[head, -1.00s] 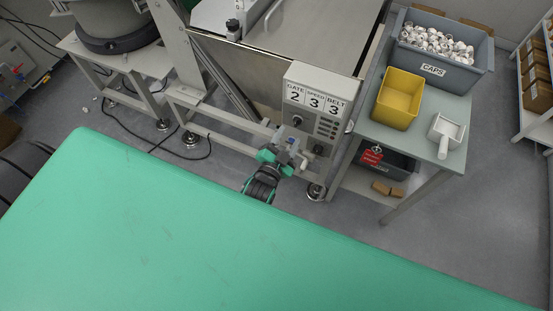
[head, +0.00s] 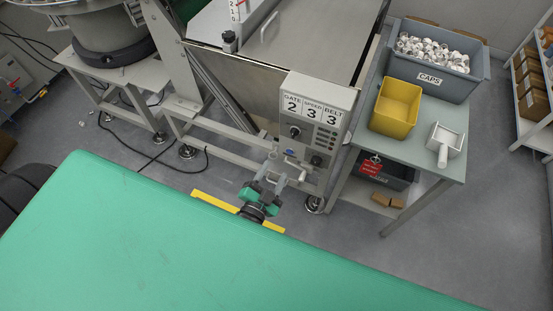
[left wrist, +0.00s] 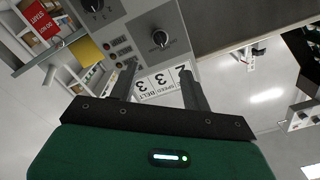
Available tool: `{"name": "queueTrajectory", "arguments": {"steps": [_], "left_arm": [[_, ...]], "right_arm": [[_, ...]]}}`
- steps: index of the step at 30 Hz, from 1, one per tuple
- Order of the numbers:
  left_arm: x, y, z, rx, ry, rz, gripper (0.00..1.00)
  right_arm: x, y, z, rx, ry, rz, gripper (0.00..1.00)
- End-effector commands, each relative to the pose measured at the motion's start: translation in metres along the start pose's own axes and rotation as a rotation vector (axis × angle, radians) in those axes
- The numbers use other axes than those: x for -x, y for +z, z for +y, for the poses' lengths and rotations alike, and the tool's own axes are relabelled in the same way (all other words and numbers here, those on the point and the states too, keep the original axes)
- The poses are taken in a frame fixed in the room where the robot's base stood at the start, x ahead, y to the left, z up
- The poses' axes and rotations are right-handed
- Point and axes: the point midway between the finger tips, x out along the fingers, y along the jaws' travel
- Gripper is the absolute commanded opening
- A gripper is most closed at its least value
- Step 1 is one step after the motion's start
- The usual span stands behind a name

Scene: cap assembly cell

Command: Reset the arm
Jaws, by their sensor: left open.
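My left gripper (head: 270,172) is open and empty in front of the lower part of the grey control panel (head: 312,110). Its two fingers point up toward the panel. In the left wrist view the fingers (left wrist: 158,88) stand well apart with nothing between them; the panel's labels (left wrist: 158,84) show upside down beyond. The panel reads GATE 2, SPEED 3, BELT 3. One black knob (head: 295,131) is under the labels and another dark knob (head: 316,160) is lower right. My right gripper is in neither view.
Right of the panel is a table with a yellow bin (head: 396,106), a grey CAPS crate (head: 433,80) and a white scoop (head: 444,143). A cable (head: 165,158) lies on the floor at left. Open floor (head: 450,245) lies at right.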

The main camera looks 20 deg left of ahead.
Motion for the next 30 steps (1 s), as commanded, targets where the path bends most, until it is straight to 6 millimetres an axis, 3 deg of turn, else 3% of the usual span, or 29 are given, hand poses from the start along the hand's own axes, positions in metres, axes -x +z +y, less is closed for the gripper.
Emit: {"name": "queueTrajectory", "arguments": {"steps": [8, 11, 14, 20, 24, 27, 30], "left_arm": [[0.0, 0.002, 0.002, 0.002, 0.004, -0.004, 0.49], [0.002, 0.018, 0.017, 0.022, 0.039, -0.036, 0.49], [0.01, 0.054, 0.05, 0.068, 0.116, -0.116, 0.49], [0.06, 0.167, 0.137, 0.189, 0.325, -0.395, 0.49], [0.119, 0.245, 0.181, 0.255, 0.441, -0.625, 0.49], [0.171, 0.299, 0.2, 0.289, 0.503, -0.803, 0.49], [0.228, 0.347, 0.207, 0.312, 0.543, -0.984, 0.49]], "right_arm": [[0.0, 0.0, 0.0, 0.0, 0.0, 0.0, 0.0], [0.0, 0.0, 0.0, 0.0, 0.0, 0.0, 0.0], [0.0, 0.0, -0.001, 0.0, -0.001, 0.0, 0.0], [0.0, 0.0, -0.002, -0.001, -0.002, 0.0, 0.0], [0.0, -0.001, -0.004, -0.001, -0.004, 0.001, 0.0], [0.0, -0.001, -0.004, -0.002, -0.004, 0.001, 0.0], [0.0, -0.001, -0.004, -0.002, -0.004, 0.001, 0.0]]}}
